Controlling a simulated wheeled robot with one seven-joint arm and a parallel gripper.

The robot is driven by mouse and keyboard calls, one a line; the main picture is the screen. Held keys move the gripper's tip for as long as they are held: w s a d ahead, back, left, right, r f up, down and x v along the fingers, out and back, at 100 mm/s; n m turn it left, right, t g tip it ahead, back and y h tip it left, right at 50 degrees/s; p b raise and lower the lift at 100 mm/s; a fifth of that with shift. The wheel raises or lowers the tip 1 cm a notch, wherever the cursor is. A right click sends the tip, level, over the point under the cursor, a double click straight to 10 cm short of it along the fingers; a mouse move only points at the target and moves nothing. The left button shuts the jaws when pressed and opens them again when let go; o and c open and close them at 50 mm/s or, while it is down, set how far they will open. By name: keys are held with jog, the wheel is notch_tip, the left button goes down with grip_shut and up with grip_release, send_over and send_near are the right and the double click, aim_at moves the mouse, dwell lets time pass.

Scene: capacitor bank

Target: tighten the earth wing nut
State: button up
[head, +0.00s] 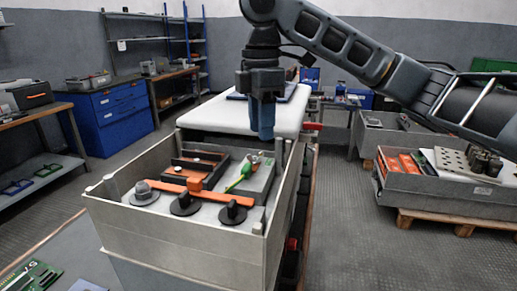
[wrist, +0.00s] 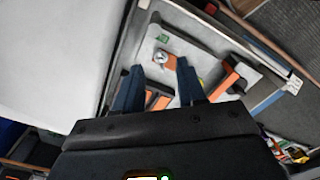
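The open grey metal box (head: 180,245) holds the capacitor bank. Near its back right, a small silver and red fitting (head: 257,158) sits at the end of a green-yellow lead (head: 238,178); it may be the earth wing nut, but it is too small to be sure. My gripper (head: 262,132) points down above the back right of the box, apart from the fitting. In the wrist view my gripper (wrist: 159,66) has its two dark blue fingers spread with a gap between them. A silver piece (wrist: 160,56) beside an orange part shows beyond the fingertips. The gripper holds nothing visible.
Inside the box, an orange bar (head: 180,189) runs past black round knobs (head: 233,213) and a grey one. The box walls rise around these parts. A white-topped surface (head: 220,115) stands behind. Another grey box (head: 440,195) sits on a pallet at right.

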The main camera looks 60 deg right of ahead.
aim_at(255, 157)
jog(key=shift+f+b, duration=0.3)
jog(key=shift+f, duration=2.3)
jog(key=shift+c, duration=0.5)
grip_shut()
